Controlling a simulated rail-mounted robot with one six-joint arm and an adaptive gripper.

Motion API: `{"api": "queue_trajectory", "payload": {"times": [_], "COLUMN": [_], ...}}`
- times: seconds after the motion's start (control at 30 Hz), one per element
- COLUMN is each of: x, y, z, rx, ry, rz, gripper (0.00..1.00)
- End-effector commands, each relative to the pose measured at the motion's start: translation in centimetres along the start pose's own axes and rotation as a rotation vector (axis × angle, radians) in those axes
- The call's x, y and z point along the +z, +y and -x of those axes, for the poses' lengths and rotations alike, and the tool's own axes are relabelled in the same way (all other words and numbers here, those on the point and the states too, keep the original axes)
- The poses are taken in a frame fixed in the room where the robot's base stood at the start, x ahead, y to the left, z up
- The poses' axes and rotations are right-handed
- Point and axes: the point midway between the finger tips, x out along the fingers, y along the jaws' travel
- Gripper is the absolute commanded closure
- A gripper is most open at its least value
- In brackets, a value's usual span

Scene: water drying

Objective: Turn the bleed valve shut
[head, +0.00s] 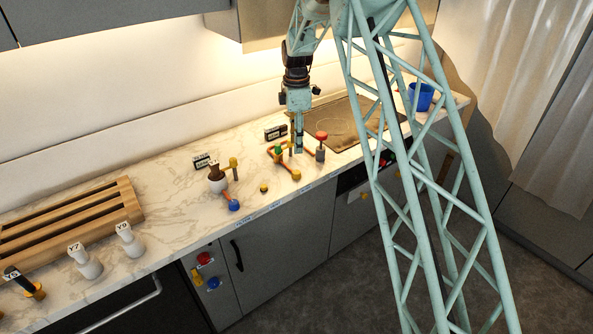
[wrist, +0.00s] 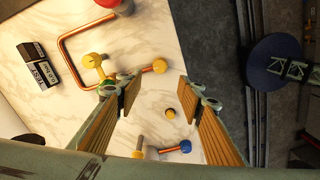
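My gripper (head: 298,146) points down over the pipework near the counter's front edge. In the wrist view my gripper (wrist: 158,98) is open, with bare counter visible between its two wood-coloured pads. A copper pipe loop (head: 284,166) carries a yellow fitting and a yellow end cap (head: 296,176). The wrist view shows the yellow fitting (wrist: 95,61) beside the left finger and the yellow cap (wrist: 160,66) between the fingers. A small yellow knob (head: 264,188) sits apart on the counter. No readable label tells me which is the bleed valve. My gripper partly hides the loop in the head view.
A red-topped grey cylinder (head: 320,150) stands right of the loop. A white, brown-topped fitting (head: 217,179) and a blue cap (head: 234,206) are left. Black label blocks (head: 275,132) stand behind. A wooden rack (head: 75,215) and a blue cup (head: 421,97) are farther away.

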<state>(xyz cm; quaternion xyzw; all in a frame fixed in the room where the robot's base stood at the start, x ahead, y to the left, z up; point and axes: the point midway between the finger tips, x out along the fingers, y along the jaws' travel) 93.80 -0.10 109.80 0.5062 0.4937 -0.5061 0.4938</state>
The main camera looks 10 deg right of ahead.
Motion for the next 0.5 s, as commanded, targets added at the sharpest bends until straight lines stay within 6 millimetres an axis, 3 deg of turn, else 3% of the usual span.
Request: {"api": "queue_trajectory", "payload": {"times": [0.27,0.5], "x": [0.0,0.0], "y": [0.0,0.0], "z": [-1.3,-3.8], "rx": [-0.002,-0.002], "ry": [0.0,0.0], "rz": [0.0,0.0], "gripper": [0.65,0.65]}}
